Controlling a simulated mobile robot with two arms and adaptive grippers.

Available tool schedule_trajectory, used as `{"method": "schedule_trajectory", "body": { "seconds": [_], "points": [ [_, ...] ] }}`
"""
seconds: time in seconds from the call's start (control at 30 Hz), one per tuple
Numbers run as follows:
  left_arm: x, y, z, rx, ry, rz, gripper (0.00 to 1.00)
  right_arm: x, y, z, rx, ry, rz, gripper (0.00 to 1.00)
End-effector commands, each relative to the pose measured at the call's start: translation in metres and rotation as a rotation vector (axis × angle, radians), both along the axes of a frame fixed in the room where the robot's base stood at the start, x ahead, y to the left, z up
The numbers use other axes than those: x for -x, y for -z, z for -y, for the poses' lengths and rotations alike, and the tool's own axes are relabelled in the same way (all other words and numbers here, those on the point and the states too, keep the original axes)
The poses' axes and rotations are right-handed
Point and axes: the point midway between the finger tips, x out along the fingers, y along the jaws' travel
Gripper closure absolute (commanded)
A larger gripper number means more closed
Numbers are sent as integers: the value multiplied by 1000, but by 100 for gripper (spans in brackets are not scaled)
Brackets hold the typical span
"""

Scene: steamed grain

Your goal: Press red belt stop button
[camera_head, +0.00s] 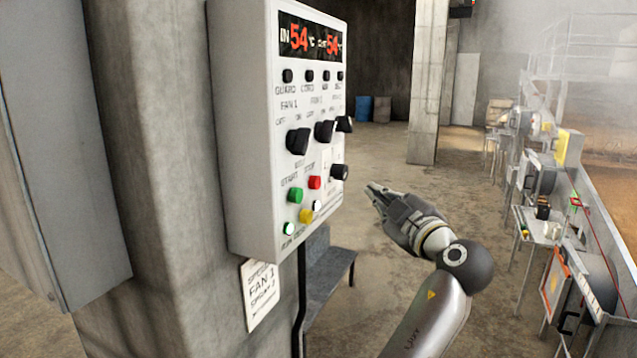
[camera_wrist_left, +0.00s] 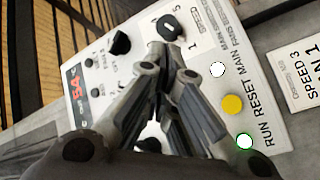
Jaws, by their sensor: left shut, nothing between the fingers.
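A red button (camera_head: 314,183) sits on the white control panel (camera_head: 232,130), right of a green button (camera_head: 295,195). My left gripper (camera_head: 371,189) is shut and empty, its fingertips pointing left toward the panel's lower part. In the head view a gap shows between the tips and the panel's edge. In the left wrist view the shut fingers (camera_wrist_left: 168,62) lie across the panel face and cover its middle; the red and green buttons cannot be seen there. A yellow button (camera_wrist_left: 232,104) shows beside the fingers. My right gripper is not in view.
Black knobs (camera_head: 298,141) stick out above the buttons. The panel hangs on a concrete pillar (camera_head: 160,150) with a grey cabinet (camera_head: 60,140) at left. A grey bench (camera_head: 335,275) stands below. A line of machines (camera_head: 545,180) runs along the right; the floor between is open.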

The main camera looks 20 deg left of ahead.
Motion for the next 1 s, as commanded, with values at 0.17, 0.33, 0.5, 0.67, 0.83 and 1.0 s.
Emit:
{"method": "schedule_trajectory", "body": {
  "seconds": [0.17,0.33,0.5,0.67,0.83,1.0],
  "points": [
    [1,-1,5,12,10,-1,100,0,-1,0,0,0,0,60],
    [0,-1,-7,10,10,-5,100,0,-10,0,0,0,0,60],
    [-1,-3,-32,7,6,-5,100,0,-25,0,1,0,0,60],
    [-1,-3,-55,5,8,-5,100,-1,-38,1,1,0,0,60],
    [-2,2,-72,7,9,-3,100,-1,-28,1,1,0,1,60],
    [-3,1,-82,6,9,-3,100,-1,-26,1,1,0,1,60]
  ]
}}
